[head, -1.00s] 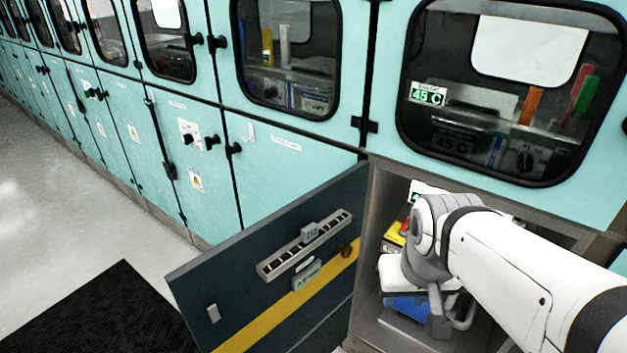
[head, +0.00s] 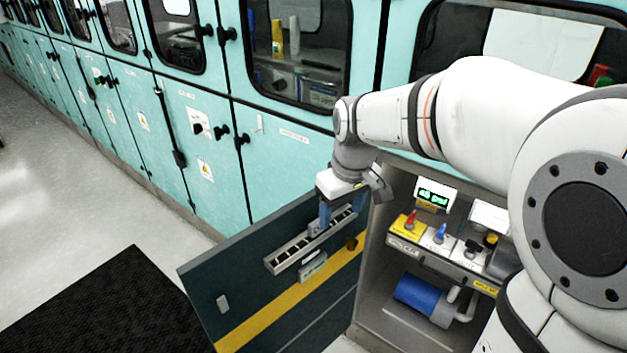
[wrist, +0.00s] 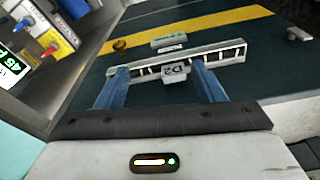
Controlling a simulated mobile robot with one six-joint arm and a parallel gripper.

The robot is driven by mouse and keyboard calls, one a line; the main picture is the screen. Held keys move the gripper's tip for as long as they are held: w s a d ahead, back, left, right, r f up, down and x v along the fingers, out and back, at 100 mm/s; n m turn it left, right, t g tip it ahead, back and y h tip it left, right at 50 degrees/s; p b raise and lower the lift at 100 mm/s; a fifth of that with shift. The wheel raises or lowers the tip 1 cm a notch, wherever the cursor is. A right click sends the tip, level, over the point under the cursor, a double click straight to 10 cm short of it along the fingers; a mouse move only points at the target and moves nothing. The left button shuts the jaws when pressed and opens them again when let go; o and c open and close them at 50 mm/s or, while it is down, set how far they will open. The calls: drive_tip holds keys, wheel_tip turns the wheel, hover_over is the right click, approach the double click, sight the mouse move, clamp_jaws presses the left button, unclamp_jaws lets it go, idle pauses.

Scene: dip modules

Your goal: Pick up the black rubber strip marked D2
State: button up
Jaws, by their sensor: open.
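A grey slotted rail (head: 282,263) is fixed on the inner face of the open dark cabinet door. A grey tag marked D2 (wrist: 175,71) sits at the middle of the rail's edge in the wrist view. A dark band broken by pale bars runs along the rail; I cannot tell whether it is the rubber strip. My gripper (head: 341,214) is open at the rail's upper right part in the head view. In the wrist view its blue fingers (wrist: 162,70) stand either side of the tag, apart from it. The gripper partly hides the rail in the head view.
The door (head: 240,278) stands open beside the cabinet, with a brass knob (head: 351,243) and a second label plate (head: 313,267). Inside the cabinet are a switch panel (head: 430,243), a lit display (head: 433,195) and a blue cylinder (head: 417,296). A black mat (head: 110,305) lies on open floor.

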sight(316, 221)
drive_tip(key=shift+n, duration=0.8)
drive_tip(key=w+a+f, duration=0.1)
drive_tip(key=f, duration=0.1)
drive_tip(key=w+a+f+p, duration=0.1)
drive_tip(key=w+a+f, duration=0.1)
drive_tip(key=f, duration=0.1)
drive_tip(key=w+a+f, duration=0.1)
drive_tip(key=a+f, duration=0.1)
drive_tip(key=f, duration=0.1)
drive_tip(key=shift+w, duration=0.2)
drive_tip(key=shift+c, duration=0.2)
drive_tip(key=c, duration=1)
drive_tip(key=shift+r, duration=0.1)
drive_tip(key=shift+c, duration=0.2)
